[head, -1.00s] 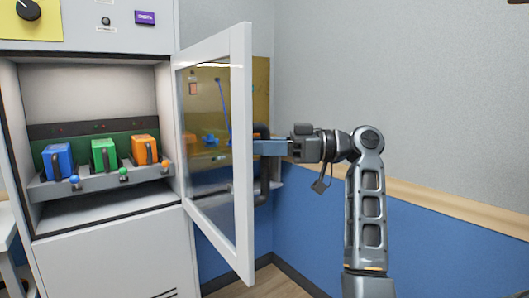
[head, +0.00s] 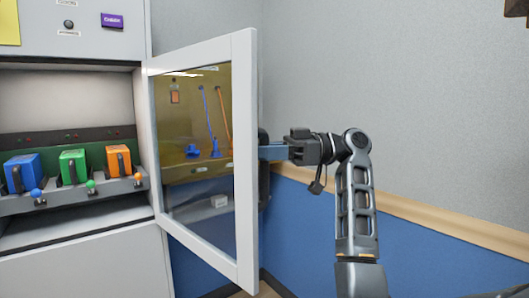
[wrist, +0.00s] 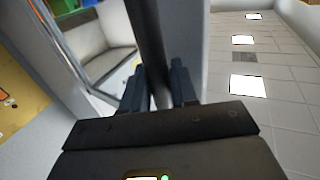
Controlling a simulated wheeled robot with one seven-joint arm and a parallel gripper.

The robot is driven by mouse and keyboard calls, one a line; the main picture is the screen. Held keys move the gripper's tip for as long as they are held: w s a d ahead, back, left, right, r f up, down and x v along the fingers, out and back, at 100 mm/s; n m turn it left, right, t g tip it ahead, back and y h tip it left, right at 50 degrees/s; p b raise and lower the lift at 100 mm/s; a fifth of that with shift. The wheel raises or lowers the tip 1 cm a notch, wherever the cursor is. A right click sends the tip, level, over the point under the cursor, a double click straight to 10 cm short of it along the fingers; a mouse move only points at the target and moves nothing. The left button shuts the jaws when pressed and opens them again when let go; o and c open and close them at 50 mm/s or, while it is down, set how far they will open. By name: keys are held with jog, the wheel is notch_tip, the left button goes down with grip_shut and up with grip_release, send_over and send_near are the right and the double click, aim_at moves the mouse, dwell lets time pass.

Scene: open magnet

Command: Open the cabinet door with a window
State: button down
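The white-framed cabinet door (head: 245,150) with a window (head: 200,150) stands well open in the head view, swung out to the right of the cabinet. Its dark handle (head: 264,185) is on the face turned away from the head camera and mostly hidden by the frame. My gripper (head: 265,152) reaches the handle from the right. In the wrist view the dark handle bar (wrist: 152,40) runs between the two fingers of my gripper (wrist: 160,88), which look closed on it.
The open cabinet bay holds a shelf (head: 70,200) with blue, green and orange blocks (head: 73,167). A grey wall (head: 400,80) with a wood rail and blue lower panel is close behind the door and my arm.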

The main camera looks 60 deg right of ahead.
jog(key=c, duration=1)
grip_release()
jog(key=shift+c, duration=0.2)
jog(key=v, duration=0.7)
jog(key=shift+s+d+b, duration=0.3)
